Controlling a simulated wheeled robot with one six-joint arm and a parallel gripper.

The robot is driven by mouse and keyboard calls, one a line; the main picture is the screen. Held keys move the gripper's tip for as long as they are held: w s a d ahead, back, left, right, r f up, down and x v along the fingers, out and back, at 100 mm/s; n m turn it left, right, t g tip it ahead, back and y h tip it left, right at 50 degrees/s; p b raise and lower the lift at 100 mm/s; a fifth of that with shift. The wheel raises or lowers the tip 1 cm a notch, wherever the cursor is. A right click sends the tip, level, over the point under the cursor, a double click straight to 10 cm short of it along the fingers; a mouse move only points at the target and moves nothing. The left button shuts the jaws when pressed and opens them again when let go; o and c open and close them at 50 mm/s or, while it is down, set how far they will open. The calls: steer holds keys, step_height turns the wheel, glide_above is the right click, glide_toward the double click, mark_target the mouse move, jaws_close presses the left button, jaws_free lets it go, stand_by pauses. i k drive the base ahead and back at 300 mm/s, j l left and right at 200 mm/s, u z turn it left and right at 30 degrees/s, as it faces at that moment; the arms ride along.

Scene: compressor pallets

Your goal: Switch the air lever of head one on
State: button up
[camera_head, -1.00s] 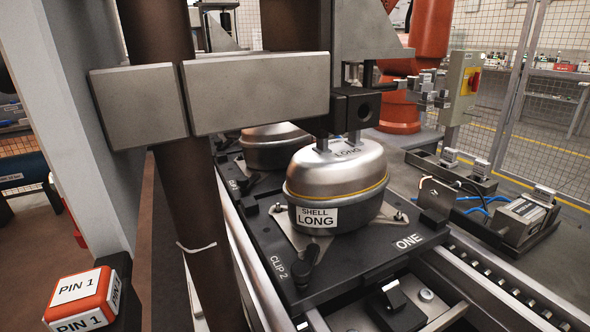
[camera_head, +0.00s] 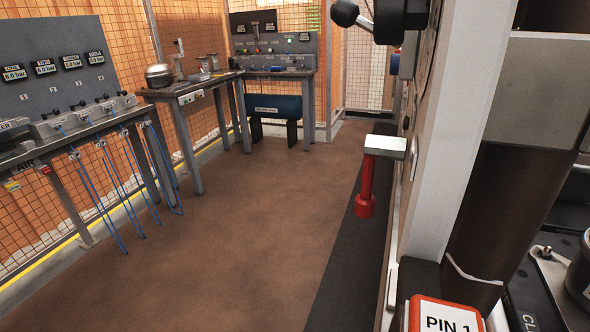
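The air station stands at the left edge, with a grey panel (camera_head: 60,88) above a bench. The panel's gauge for ONE (camera_head: 15,73) reads 6.0 bar. Below the panel is a row of grey valve blocks with small black levers. The leftmost black lever (camera_head: 55,113) appears to be in line for head one; its marking is too small to read, and I cannot tell its on or off position. My gripper is not in view.
Blue hoses (camera_head: 101,198) hang under the air bench front. A work table (camera_head: 188,88) and a grey control console (camera_head: 285,50) stand further back. The brown floor (camera_head: 240,200) is open in the middle. A light column (camera_head: 452,140) and an orange PIN 1 box (camera_head: 445,315) are close at right.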

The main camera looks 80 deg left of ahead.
mark_target(375, 146)
steer(key=u, duration=1.25)
steer(key=k+j, duration=0.1)
steer(key=k, duration=0.7)
steer(key=j+z, duration=0.05)
